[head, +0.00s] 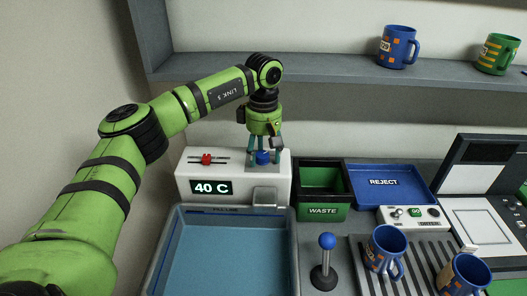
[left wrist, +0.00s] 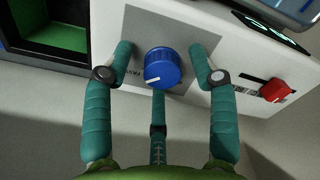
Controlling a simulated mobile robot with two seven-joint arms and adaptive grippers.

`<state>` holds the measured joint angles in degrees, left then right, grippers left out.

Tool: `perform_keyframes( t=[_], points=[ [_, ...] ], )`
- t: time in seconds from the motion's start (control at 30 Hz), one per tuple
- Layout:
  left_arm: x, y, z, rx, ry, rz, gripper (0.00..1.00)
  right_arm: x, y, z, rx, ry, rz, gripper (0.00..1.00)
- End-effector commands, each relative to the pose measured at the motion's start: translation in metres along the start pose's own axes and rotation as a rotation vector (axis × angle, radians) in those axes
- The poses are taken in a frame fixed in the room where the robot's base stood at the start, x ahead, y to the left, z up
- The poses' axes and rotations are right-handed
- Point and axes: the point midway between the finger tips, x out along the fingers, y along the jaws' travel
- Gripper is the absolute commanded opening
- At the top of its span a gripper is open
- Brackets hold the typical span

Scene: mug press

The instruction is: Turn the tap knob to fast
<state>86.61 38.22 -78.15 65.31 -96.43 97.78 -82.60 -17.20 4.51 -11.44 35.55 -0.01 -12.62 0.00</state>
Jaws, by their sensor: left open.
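The tap knob (head: 263,157) is blue and sits on top of the white tap unit (head: 234,188), at its right side. My left gripper (head: 264,150) is above the unit, pointing down. In the left wrist view its teal fingers (left wrist: 162,60) are spread around the knob with gaps on both sides; a third finger is below it. My right gripper is not in view.
A red slider (head: 207,159) is on the unit's left, above a "40 C" display (head: 211,188). A water basin (head: 228,250) lies in front. A black and green waste bin (head: 322,188) stands close right, then a blue reject tray (head: 385,184). A shelf (head: 330,75) with mugs runs above.

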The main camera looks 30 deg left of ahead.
Motion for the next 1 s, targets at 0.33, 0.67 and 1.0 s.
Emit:
perform_keyframes(
  t=[0.33, 0.67, 1.0],
  points=[
    [-0.040, 0.001, 0.000, -0.001, 0.002, 0.006, 0.58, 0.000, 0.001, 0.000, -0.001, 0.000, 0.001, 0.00],
    [-0.104, 0.001, 0.001, 0.000, 0.001, 0.002, 0.58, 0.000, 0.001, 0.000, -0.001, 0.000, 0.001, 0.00],
    [-0.121, 0.000, 0.002, 0.001, 0.000, -0.001, 0.58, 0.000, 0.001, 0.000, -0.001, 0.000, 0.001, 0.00]
  ],
)
